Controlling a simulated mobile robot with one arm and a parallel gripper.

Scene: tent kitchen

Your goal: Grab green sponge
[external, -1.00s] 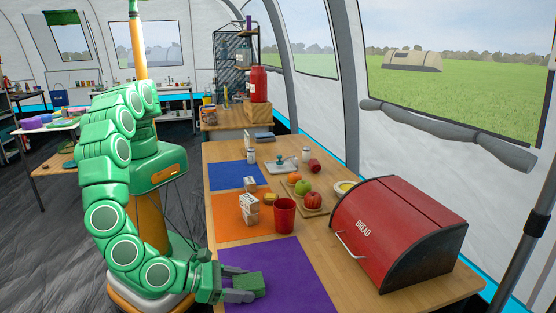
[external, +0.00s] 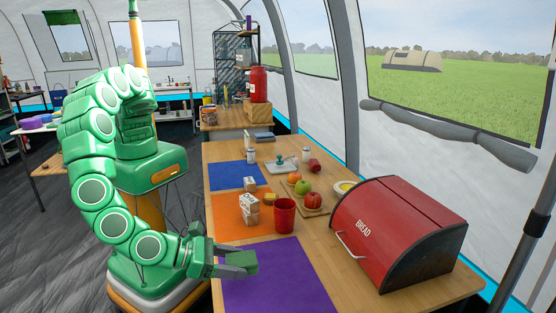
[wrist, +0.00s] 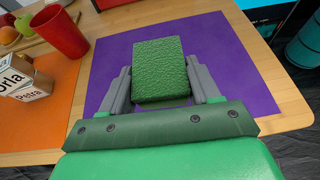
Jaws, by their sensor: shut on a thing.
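The green sponge (wrist: 158,70) is a rectangular block with a rough top, held between the two grey fingers of my gripper (wrist: 160,88) in the wrist view. In the external view the sponge (external: 244,261) shows at the fingertips of my gripper (external: 240,266), over the back left part of the purple mat (external: 285,284). My gripper is shut on it. The sponge appears raised above the mat, but the exact gap is hard to tell.
A red bread box (external: 397,234) fills the right side of the table. Fruit (external: 303,186) lies on a board farther back. The purple mat is otherwise clear.

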